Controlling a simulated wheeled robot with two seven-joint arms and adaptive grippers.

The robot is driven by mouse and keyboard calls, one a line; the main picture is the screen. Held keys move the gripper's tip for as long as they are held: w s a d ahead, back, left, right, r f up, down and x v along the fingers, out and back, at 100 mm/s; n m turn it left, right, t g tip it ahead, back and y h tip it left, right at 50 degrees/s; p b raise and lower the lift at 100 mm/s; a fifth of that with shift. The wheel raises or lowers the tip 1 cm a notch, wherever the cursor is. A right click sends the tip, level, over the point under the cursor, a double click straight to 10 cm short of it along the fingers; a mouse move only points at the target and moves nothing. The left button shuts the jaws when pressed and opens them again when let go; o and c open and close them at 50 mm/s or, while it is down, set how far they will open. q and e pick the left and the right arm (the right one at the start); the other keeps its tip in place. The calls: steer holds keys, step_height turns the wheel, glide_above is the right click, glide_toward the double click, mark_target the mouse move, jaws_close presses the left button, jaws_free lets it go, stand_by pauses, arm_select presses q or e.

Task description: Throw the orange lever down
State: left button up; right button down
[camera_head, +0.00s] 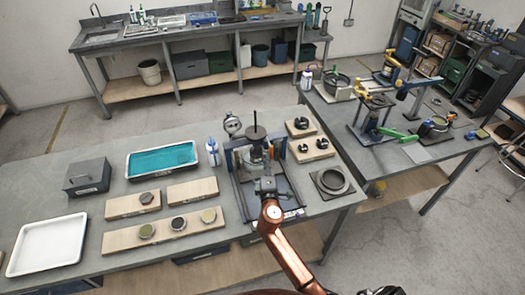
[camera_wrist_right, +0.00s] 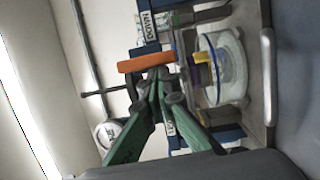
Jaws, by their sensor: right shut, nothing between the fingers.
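The orange lever (camera_wrist_right: 146,63) shows in the right wrist view as a straight orange bar beside the blue frame. The press (camera_head: 236,190) with blue posts stands at the right part of the near bench. My right gripper (camera_wrist_right: 160,78) has green fingers, closed together and empty. Their tips lie right at the lever's lower edge in the picture; I cannot tell whether they touch it. In the head view this gripper (camera_head: 266,186) is in front of the press. My left gripper is not in view.
Wooden boards with round parts (camera_head: 165,231), a teal-lined tray (camera_head: 162,177) and a white tray (camera_head: 48,244) lie to the left. A grey ring (camera_head: 332,181) and boards with black clamps lie right of the press. A white spray bottle (camera_head: 212,152) stands just left of it.

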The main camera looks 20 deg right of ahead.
stand_by(0.5)
steer(key=s+a+b, duration=0.1)
steer(key=s+a, duration=0.6)
steer(key=s, duration=0.1)
steer(key=shift+s+a, duration=0.35)
stand_by(0.4)
